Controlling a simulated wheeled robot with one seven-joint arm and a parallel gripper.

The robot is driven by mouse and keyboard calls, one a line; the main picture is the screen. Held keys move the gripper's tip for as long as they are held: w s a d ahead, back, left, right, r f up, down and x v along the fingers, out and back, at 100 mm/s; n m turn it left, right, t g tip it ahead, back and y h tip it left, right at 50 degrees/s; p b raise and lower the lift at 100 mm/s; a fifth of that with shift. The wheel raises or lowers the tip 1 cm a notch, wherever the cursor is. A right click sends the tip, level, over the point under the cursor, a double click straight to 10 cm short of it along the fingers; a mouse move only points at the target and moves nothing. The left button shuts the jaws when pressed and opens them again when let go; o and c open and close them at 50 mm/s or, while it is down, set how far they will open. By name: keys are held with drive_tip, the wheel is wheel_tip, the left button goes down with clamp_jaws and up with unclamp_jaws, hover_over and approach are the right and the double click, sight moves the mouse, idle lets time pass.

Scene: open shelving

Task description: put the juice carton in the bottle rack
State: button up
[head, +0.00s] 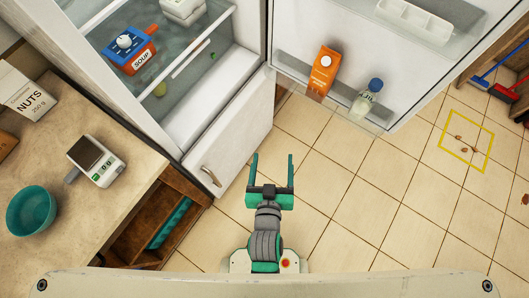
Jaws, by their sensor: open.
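An orange juice carton (323,72) with a white round cap stands in the lower rack of the open fridge door, left of a clear milk bottle with a blue cap (367,98). The bottle rack (345,118) is the clear shelf along the bottom of the door. The carton's base is at the rack's left part, partly behind its clear front. My gripper (272,160) is open and empty, with its two green fingers apart, over the tiled floor below and left of the carton. It touches nothing.
The fridge (215,100) is open, with a blue and red soup carton (130,48) inside. An egg tray (414,20) sits on the upper door shelf. A counter (100,205) at left holds a teal bowl (31,211) and a scale (96,160).

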drive_tip(key=s+a+r+t+y, duration=0.1)
drive_tip(key=s+r, duration=0.3)
drive_tip(key=s, duration=1.1)
drive_tip(key=shift+s+a, duration=0.3)
drive_tip(key=shift+a, duration=0.4)
